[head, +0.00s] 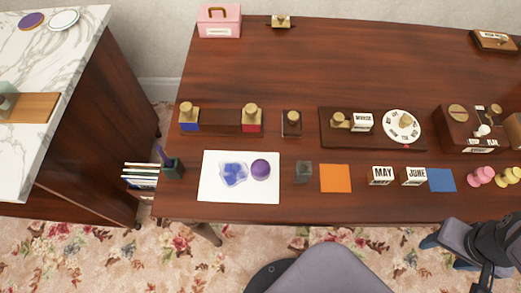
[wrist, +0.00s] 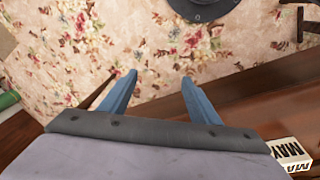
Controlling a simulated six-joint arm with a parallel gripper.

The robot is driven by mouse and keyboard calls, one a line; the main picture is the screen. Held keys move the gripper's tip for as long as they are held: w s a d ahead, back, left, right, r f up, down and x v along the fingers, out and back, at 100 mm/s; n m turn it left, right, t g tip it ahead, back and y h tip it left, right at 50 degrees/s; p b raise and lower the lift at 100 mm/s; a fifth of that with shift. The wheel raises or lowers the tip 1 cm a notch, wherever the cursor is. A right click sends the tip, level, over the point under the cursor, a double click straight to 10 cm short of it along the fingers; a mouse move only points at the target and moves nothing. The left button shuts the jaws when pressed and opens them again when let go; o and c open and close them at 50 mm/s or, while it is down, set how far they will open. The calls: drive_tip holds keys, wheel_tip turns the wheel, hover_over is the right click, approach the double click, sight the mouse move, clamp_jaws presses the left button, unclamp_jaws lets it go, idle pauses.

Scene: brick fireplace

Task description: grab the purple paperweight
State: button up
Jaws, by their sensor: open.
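The purple paperweight (head: 260,169) is a round, dark purple ball. It sits on a white sheet (head: 212,190) near the front left of the table, just right of a blue-violet blotch (head: 233,174). My gripper (head: 428,242) is at the lower right of the head view, off the table's front edge and far to the right of the paperweight. In the wrist view its two blue fingers (wrist: 159,78) are spread with nothing between them, over the floral carpet. The paperweight is not in the wrist view.
A pen cup (head: 172,168) stands left of the sheet and a dark grey cube (head: 303,171) to its right. An orange square (head: 335,178), MAY block (head: 381,175) and JUNE block (head: 414,176) follow.

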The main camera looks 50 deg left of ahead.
drive_tip(key=s+a+r+m+g+y+p, duration=0.1)
drive_tip(key=a+r+p, duration=0.2)
drive_tip(key=r+p, duration=1.45)
drive_tip(key=s+a+r+m+g+p, duration=0.1)
drive_tip(key=s+a+r+p, duration=0.1)
drive_tip(key=r+p, duration=1.6)
drive_tip(key=w+a+f+b, duration=0.3)
drive_tip(key=a+f+b, duration=0.25)
drive_tip(key=a, duration=0.45)
drive_tip(key=b, duration=1.1)
hover_over(260, 165)
drive_tip(key=f, duration=1.7)
drive_tip(key=shift+d+f, duration=0.1)
drive_tip(key=shift+d, duration=0.15)
drive_tip(key=shift+s+a+f, duration=0.1)
drive_tip(key=shift+s+a, duration=0.1)
drive_tip(key=shift+s, duration=0.2)
drive_tip(key=shift+w+f+p, duration=0.2)
drive_tip(key=shift+f+p, duration=0.25)
drive_tip(key=shift+f, duration=1)
drive_tip(key=shift+w+f+p, duration=0.2)
drive_tip(key=shift+f+p, duration=0.2)
drive_tip(key=shift+f, duration=1.8)
drive_tip(key=c, duration=1.3)
drive_tip(key=shift+o, duration=0.2)
drive_tip(key=shift+r, duration=0.2)
drive_tip(key=shift+r+b, duration=0.75)
drive_tip(key=shift+r, duration=4.1)
